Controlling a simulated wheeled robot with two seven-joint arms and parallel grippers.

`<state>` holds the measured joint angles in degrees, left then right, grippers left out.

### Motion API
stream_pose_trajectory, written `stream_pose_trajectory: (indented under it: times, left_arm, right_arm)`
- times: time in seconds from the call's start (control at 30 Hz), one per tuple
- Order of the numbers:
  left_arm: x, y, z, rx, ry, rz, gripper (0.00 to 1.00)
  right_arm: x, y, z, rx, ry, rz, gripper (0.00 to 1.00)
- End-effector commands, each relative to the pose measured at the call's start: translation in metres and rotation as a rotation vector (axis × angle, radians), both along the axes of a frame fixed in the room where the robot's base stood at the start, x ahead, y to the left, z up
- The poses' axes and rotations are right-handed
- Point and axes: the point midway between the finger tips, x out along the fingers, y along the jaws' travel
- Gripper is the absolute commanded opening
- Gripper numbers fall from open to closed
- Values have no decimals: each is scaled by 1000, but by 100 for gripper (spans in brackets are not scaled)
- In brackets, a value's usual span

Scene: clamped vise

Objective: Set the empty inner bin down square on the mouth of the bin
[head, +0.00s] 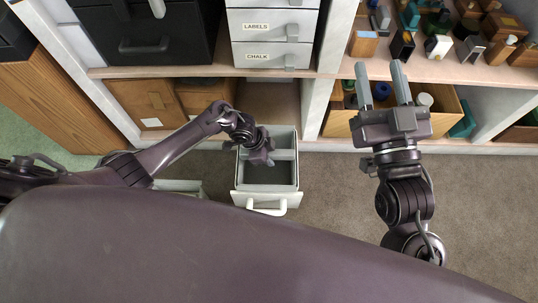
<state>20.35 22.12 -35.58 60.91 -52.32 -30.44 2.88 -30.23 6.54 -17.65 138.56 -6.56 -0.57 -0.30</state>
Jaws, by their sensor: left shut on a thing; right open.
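The bin (267,201) is pale, with a white handle at its front, and stands below the shelf in the middle of the head view. My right gripper (382,80) is open and empty, well to the right, fingers pointing toward the shelf.
Labelled white drawers (270,55) and a black case (145,40) stand on the shelf behind. A wooden box (340,123) with bottles is at the right, beneath my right gripper. A pale object (180,186) lies left of the bin, partly hidden. Carpet is clear between bin and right arm.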

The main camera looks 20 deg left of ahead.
Motion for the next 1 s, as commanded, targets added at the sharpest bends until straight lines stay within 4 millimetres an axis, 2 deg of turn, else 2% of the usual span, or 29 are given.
stream_pose_trajectory:
  times: [0.9,0.93,1.0]
  left_arm:
    - [1,0,-3,-1,-1,0,0]
    - [1,0,-3,-1,-1,0,26]
    - [1,0,-3,-1,-1,0,35]
  right_arm:
    - [-4,-3,23,41,-101,-4,45]
    - [-5,-3,23,41,-101,-4,45]
    - [-4,-3,23,41,-100,-4,45]
